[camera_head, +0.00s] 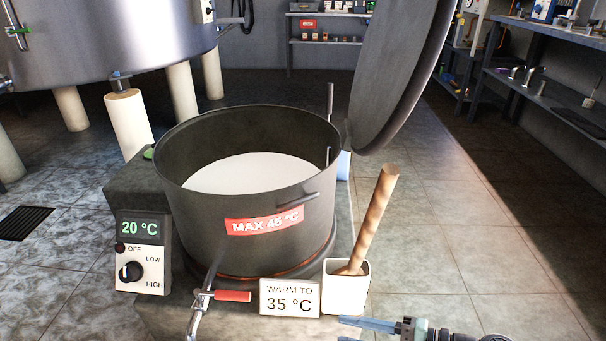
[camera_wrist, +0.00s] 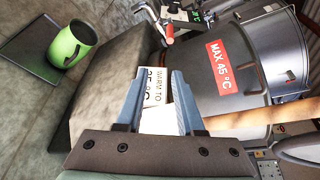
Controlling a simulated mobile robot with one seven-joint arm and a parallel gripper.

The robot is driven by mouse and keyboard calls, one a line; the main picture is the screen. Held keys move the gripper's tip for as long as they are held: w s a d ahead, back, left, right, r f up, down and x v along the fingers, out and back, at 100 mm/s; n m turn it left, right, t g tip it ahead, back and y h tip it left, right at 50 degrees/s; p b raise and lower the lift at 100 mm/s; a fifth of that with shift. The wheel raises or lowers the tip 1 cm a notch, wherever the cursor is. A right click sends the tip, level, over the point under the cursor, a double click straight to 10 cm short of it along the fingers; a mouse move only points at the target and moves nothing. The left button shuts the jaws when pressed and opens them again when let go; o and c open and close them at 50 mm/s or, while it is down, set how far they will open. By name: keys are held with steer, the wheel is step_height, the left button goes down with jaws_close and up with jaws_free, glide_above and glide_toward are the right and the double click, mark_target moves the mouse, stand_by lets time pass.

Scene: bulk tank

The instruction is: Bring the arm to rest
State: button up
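My gripper (camera_head: 345,328) is at the bottom edge of the head view, low and to the right of the sign. In the wrist view its two blue fingers (camera_wrist: 160,75) stand apart. The "WARM TO 35 °C" sign (camera_head: 289,298) and part of the white holder (camera_wrist: 159,121) show beyond the gap, and I see nothing gripped. The dark vat (camera_head: 250,225) holds white liquid (camera_head: 250,173) and stands behind the sign, with its lid (camera_head: 395,75) raised. The controller display (camera_head: 139,229) reads 20 °C. Most of my arm is hidden.
A wooden-handled tool (camera_head: 376,215) leans in the white holder (camera_head: 347,287) close to my gripper. A red-handled valve (camera_head: 233,296) sticks out in front of the vat. A green mug (camera_wrist: 68,45) stands on a dark plate in the wrist view. Open floor (camera_head: 470,260) lies to the right.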

steer(key=w+a+r+n+t+h, duration=0.2)
steer(key=w+a+r+n+h, duration=0.15)
steer(key=w+n+h, duration=0.35)
steer(key=w+a+r+n+t+h, duration=0.1)
steer(key=a+r+t+h, duration=0.15)
steer(key=r, duration=0.65)
steer(key=w+a+r+n+t+h, duration=0.1)
steer(key=r+t+h, duration=0.25)
steer(key=r, duration=0.45)
steer(key=s+a+r+n+t+p, duration=0.1)
steer(key=s+r+t+p, duration=0.4)
steer(key=r, duration=1)
steer(key=s+r+t+h+p, duration=0.1)
steer(key=s+r+t, duration=0.4)
steer(key=r, duration=1)
steer(key=s+a+r+n+t+p, duration=0.1)
steer(key=s+r+t+p, duration=0.2)
steer(key=s+r, duration=0.8)
steer(key=w+r+p, duration=0.1)
steer(key=r+p, duration=1.7)
steer(key=r, duration=0.2)
steer(key=w+r+p, duration=0.2)
steer(key=r+p, duration=1.7)
steer(key=r, duration=0.2)
steer(key=shift+w+t, duration=0.3)
